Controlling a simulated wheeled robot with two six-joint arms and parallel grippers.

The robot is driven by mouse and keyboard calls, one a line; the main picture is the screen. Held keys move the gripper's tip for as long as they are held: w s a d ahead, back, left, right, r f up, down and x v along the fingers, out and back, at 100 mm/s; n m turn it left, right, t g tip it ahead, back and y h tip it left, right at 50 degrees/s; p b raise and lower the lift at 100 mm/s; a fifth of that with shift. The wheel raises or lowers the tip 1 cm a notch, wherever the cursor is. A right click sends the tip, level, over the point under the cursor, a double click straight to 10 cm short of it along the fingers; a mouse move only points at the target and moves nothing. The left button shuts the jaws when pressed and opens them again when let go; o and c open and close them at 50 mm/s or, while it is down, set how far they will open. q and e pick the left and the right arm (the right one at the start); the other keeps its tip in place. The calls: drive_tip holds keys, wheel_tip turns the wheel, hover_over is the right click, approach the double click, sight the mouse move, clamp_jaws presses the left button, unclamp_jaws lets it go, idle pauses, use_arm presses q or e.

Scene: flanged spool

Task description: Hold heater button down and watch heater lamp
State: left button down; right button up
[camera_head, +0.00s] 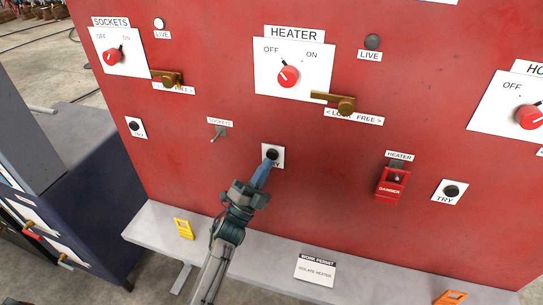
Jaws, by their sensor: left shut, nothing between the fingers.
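The heater button is the black TRY button (272,154) on a white plate below the HEATER rotary switch (288,77). My left gripper (264,170) is shut and empty, with its tips at the lower part of this button and hiding part of its label. I cannot tell whether the button is pressed in. The heater lamp (373,41), labelled LIVE, is dark grey and looks unlit. The HEATER switch has a red knob with its pointer towards OFF. My right gripper is not in view.
A brass lock-free latch (340,103) sits beside the HEATER switch. A red danger cover (392,184) is right of the button, near another TRY button (451,191). The SOCKETS lamp (159,24) is pale. A grey ledge (390,281) below holds yellow and orange pieces.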

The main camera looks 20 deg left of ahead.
use_arm(q)
drive_tip(key=shift+w, duration=0.1)
idle(0.7)
drive_tip(key=shift+w+b, duration=0.3)
drive_tip(key=shift+w, duration=0.05)
drive_tip(key=shift+w, duration=0.45)
idle(0.7)
drive_tip(key=shift+s, duration=0.2)
idle(2.2)
drive_tip(key=shift+s, duration=0.75)
drive_tip(key=shift+s+a+p, duration=0.1)
drive_tip(key=shift+s+p, duration=0.4)
drive_tip(key=shift+s, duration=2)
